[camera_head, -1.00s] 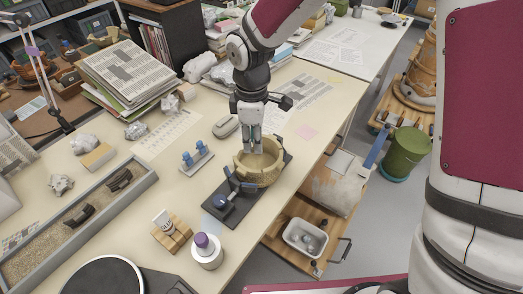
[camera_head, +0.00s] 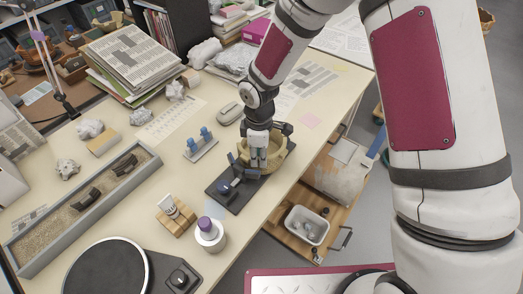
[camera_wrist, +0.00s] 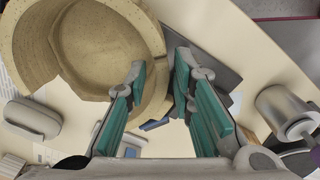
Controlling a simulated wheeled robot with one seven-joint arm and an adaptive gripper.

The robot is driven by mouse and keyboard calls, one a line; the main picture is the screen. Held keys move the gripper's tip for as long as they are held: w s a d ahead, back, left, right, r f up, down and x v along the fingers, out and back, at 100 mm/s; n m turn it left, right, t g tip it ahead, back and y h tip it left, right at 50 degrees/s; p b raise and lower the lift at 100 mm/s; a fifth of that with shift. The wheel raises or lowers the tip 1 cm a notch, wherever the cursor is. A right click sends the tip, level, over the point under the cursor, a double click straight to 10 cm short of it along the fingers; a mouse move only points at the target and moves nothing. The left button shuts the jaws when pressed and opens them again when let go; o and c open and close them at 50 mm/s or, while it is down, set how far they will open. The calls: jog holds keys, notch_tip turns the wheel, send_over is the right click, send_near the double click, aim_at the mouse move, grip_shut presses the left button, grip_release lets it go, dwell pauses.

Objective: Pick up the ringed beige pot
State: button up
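The ringed beige pot (camera_head: 278,154) stands on a dark stand (camera_head: 228,196) near the table's right edge. In the wrist view the pot (camera_wrist: 95,48) fills the upper left, its open mouth toward the camera and its rim uneven. My gripper (camera_head: 258,163) points down at the pot's near-left side and hides part of it. In the wrist view my gripper (camera_wrist: 160,68) is open, its teal-padded fingers apart. The pot's near wall shows between the fingertips, with the left finger over the mouth and the right finger outside. I cannot tell whether either finger touches the wall.
A blue-capped clamp part (camera_head: 224,186) is on the stand beside the pot. A sand tray (camera_head: 60,213) lies left.

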jog(key=shift+f, duration=0.85)
jog(key=shift+c, duration=0.4)
